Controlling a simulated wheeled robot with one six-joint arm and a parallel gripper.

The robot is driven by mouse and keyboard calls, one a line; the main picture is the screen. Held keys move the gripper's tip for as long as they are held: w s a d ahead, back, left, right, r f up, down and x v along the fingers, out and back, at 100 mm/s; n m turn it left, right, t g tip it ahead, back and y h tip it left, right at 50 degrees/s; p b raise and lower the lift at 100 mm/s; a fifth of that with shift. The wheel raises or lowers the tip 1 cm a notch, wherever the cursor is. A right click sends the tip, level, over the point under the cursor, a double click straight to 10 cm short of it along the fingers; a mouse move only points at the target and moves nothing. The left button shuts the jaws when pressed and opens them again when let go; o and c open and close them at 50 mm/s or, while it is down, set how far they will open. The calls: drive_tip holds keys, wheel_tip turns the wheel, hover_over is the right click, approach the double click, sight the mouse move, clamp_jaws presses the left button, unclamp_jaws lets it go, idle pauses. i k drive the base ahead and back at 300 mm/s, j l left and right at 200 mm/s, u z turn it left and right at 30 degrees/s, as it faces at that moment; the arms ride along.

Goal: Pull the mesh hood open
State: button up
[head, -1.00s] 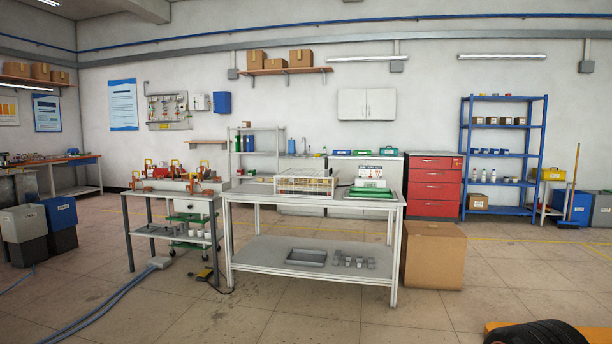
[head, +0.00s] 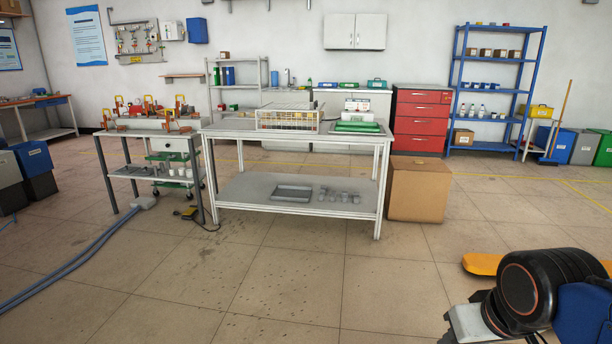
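The mesh hood (head: 287,121) is a low, pale wire cage in the head view. It stands on the white workbench (head: 225,128), left of a green-and-white device (head: 357,117). The hood appears closed and is small at this distance; its handle and hinge cannot be made out. Part of my arm, with a black joint and grey and blue links, shows at the lower right, well apart from the bench. No gripper fingers can be made out there.
A smaller table (head: 113,150) with red and orange clamps stands left of the bench. A cardboard box (head: 418,190) stands at its right. The floor in front is clear.

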sight(293, 112)
drive_tip(key=i, duration=3.3)
